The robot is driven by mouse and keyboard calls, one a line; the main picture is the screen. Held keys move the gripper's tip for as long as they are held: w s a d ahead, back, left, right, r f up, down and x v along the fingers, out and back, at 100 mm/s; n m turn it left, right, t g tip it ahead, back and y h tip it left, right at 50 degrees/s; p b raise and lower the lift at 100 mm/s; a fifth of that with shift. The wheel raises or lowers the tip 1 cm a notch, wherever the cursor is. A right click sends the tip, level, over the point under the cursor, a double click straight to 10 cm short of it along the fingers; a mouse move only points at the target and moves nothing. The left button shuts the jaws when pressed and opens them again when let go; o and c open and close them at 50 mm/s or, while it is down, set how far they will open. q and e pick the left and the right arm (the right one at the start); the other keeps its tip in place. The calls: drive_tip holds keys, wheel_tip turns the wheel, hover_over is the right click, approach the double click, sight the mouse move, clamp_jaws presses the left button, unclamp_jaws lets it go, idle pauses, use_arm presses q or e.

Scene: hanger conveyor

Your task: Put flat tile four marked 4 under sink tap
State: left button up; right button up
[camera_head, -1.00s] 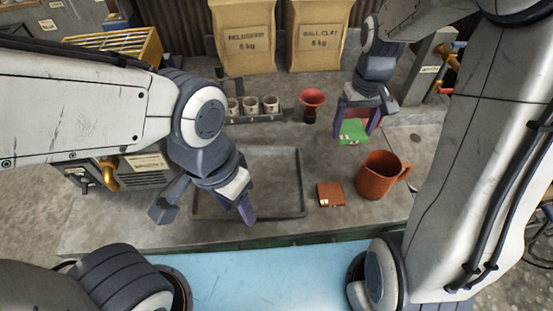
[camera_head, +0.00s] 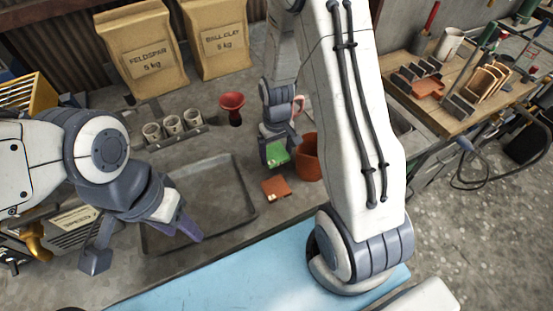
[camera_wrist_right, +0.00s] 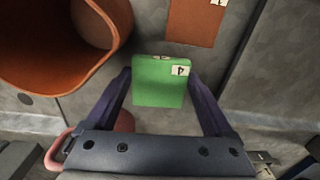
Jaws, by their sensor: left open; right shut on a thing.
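The green flat tile (camera_head: 277,154) is held in my right gripper (camera_head: 275,148), above the worktop beside the orange jug. In the right wrist view the tile (camera_wrist_right: 158,90) sits between the two fingers of the gripper (camera_wrist_right: 160,92), with a white label marked 4 at its corner. My left gripper (camera_head: 140,243) is open and empty over the near left part of the grey tray. A sink (camera_head: 402,122) shows partly at the right, behind my right arm. I cannot make out its tap, which may be hidden by the arm.
An orange jug (camera_head: 308,160) stands right beside the held tile. A red-brown tile (camera_head: 276,189) lies in front. A wooden table (camera_head: 440,110) with racks stands at right.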

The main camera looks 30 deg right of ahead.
sight(277, 156)
drive_tip(key=shift+f, duration=1.95)
drive_tip(key=shift+f, duration=0.2)
drive_tip(key=o, duration=1.2)
